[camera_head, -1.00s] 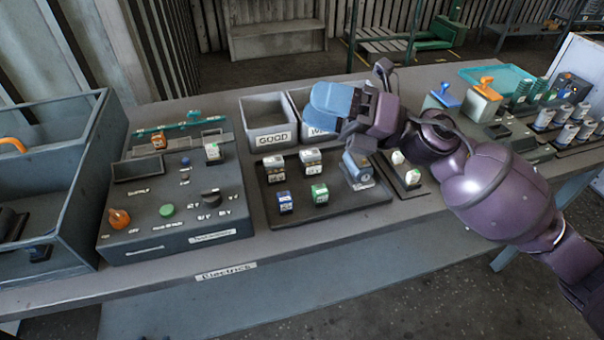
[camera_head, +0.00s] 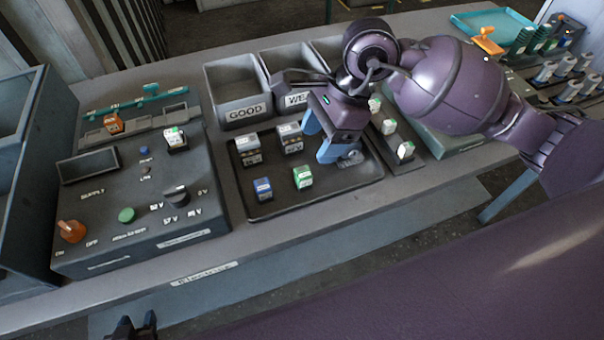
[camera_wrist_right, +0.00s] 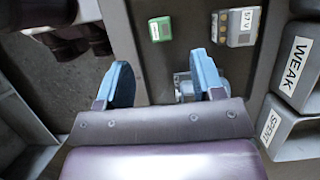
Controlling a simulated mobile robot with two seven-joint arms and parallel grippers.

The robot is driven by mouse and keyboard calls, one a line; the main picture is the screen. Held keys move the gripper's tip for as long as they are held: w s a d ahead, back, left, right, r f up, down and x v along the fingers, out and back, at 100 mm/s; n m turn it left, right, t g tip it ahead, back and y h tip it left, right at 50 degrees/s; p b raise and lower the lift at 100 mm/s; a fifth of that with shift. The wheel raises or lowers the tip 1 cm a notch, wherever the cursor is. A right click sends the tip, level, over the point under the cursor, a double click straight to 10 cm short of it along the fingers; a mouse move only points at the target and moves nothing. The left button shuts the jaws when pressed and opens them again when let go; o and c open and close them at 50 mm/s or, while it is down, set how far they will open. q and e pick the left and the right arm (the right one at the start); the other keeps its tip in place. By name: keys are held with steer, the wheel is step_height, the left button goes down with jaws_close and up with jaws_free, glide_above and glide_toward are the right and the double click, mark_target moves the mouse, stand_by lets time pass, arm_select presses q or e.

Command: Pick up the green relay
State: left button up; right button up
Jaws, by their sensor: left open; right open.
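The green relay (camera_head: 302,178) stands in the front part of a dark tray (camera_head: 335,195), right of a blue relay (camera_head: 262,188). It also shows in the right wrist view (camera_wrist_right: 160,28), beyond the fingertips. My right gripper (camera_head: 325,143) is open and points down over the tray, behind and right of the green relay, apart from it. In its wrist view the gripper (camera_wrist_right: 158,62) has nothing held between its blue fingers. A clear-cased part (camera_head: 350,157) stands close beside one finger. My left gripper (camera_head: 135,325) is only partly in view at the bottom edge, open, away from the tray.
Two grey relays (camera_head: 246,150) (camera_head: 290,138) stand behind the green one. Bins marked GOOD (camera_head: 245,110) and WEAK (camera_head: 294,100) are at the back. A supply panel (camera_head: 140,200) is left, and a narrow rack (camera_head: 392,140) with white-and-green parts is right.

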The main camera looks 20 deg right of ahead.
mark_target(302, 172)
steer(key=x, duration=1)
steer(key=shift+a, duration=0.1)
steer(key=c, duration=0.8)
